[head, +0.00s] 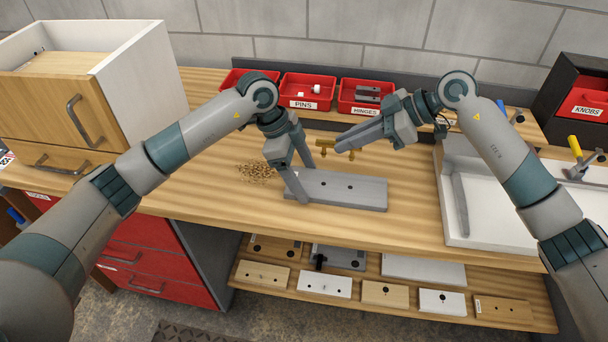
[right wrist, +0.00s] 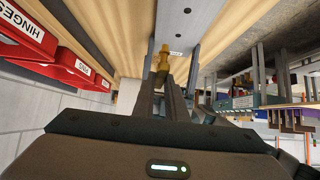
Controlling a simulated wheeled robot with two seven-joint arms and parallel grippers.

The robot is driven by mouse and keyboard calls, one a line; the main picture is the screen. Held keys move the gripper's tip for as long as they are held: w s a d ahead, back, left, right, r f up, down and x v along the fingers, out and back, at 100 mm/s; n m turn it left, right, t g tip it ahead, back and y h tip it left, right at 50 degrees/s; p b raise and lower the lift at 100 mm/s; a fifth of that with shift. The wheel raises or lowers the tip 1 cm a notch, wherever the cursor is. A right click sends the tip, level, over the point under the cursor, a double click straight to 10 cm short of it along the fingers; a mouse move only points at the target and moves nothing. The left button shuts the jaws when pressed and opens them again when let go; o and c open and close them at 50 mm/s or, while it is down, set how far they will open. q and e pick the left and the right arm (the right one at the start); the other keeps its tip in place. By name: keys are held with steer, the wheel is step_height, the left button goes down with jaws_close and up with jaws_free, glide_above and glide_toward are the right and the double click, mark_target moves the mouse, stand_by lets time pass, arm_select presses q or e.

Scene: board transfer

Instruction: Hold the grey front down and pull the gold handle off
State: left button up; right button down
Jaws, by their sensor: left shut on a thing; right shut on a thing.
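The grey front (head: 345,191) lies flat on the wooden bench, with dark holes showing in its face. My left gripper (head: 302,178) is shut on its left part, one finger at the near edge and one towards the far side. My right gripper (head: 345,147) is shut on the gold handle (head: 325,157), holding it above and behind the front. The handle appears apart from the front. In the right wrist view the handle (right wrist: 162,62) shows between the fingertips, with the grey front (right wrist: 181,22) beyond it. The gripped part is partly hidden by the fingers.
Red bins (head: 307,91) of pins and hinges stand behind. Wood shavings (head: 256,172) lie left of the front. A wooden drawer unit (head: 45,95) stands at the left, a white tray (head: 490,235) at the right. Several boards lie on the shelf (head: 400,311) below.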

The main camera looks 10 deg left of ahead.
steer(key=w+a, duration=0.2)
steer(key=w, duration=0.7)
steer(key=shift+w+a, duration=0.2)
steer(key=shift+w, duration=0.05)
steer(key=shift+f, duration=0.15)
stand_by(0.5)
steer(key=shift+f, duration=3.75)
steer(key=c, duration=1.7)
jaws_free()
steer(key=shift+d+r, duration=0.1)
steer(key=shift+d, duration=0.05)
steer(key=v, duration=1.1)
steer(key=shift+d+r, duration=0.2)
steer(key=shift+d, duration=0.05)
